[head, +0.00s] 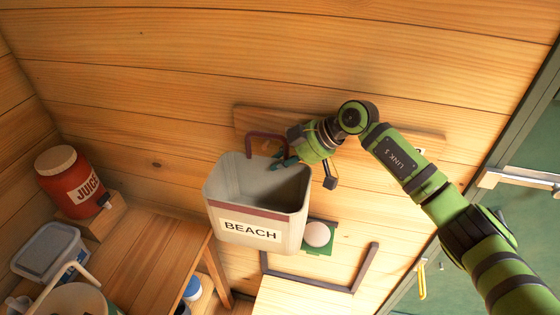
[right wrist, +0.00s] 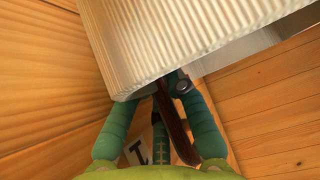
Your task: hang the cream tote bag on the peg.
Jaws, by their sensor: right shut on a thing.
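The cream tote bag (head: 222,195), with a BEACH label and a dark red band, is upright with its mouth open in the head view. Its dark red handle (head: 266,136) arches above the back rim, in front of the wooden peg rail (head: 247,118). My right gripper (head: 281,163) is shut on the bag at the handle side. In the right wrist view, the ribbed bag wall (right wrist: 190,40) fills the top, and a dark red strap (right wrist: 174,130) runs between the green fingers. Whether a peg is behind the handle is hidden. My left gripper is not in view.
A wooden bench (head: 150,245) at left holds a red juice jar (head: 69,180) on a block and a grey-blue tub (head: 47,250). A pale round thing (head: 317,234) on a green square is just right of the bag. A green door stands at far right.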

